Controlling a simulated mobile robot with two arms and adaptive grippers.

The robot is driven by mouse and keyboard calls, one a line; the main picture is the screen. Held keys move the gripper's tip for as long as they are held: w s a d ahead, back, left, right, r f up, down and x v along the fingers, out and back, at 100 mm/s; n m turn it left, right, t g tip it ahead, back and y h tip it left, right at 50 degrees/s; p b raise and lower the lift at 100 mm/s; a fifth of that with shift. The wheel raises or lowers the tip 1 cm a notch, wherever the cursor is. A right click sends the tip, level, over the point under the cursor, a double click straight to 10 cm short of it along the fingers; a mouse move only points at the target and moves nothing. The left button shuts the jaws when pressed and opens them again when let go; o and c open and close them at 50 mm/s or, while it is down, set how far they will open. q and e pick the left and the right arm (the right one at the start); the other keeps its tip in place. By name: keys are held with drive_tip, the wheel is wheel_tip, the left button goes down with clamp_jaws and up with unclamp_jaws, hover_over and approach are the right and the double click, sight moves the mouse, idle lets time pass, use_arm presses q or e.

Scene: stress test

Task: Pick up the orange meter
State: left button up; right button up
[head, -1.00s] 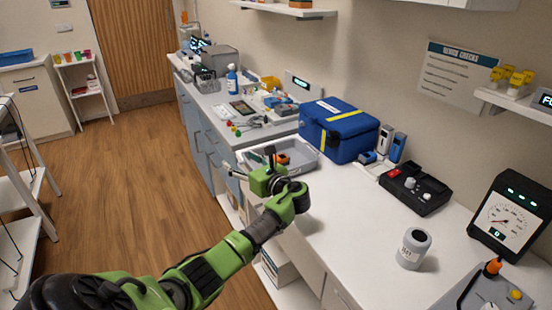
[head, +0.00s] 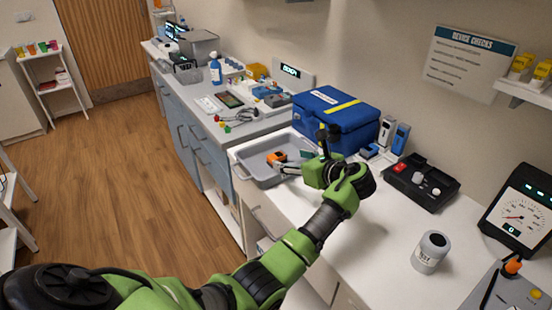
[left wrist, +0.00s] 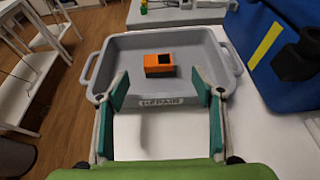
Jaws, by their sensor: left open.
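The orange meter (head: 277,157) lies in a grey tray (head: 244,162) on the white counter, left of the blue case. In the left wrist view the orange meter (left wrist: 158,65) is a small block with a dark square face, on the tray floor toward its far side. The tray (left wrist: 100,80) has a label reading REPAIR on its near wall. My left gripper (head: 290,165) is over the near right part of the tray. In the left wrist view its fingers (left wrist: 160,90) are wide apart and empty, with the meter beyond and between them. My right gripper is not in view.
A blue case (head: 335,118) with a yellow stripe stands close right of the tray. A black device box (head: 420,183), a white jar (head: 430,252) and a gauge (head: 520,215) stand further right. Cables and small items lie on the counter behind the tray. Bare counter lies in front.

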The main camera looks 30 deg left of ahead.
sight(278, 157)
use_arm(q)
drive_tip(key=x, duration=0.3)
drive_tip(key=shift+w+a+f, duration=0.1)
drive_tip(key=shift+a+f, duration=0.05)
drive_tip(key=shift+a, duration=0.1)
drive_tip(key=shift+f+x, duration=0.2)
drive_tip(key=shift+x, duration=2.5)
drive_tip(key=shift+d+r, duration=0.1)
drive_tip(key=shift+d, duration=0.05)
drive_tip(key=c, duration=1)
drive_tip(key=shift+c, duration=0.9)
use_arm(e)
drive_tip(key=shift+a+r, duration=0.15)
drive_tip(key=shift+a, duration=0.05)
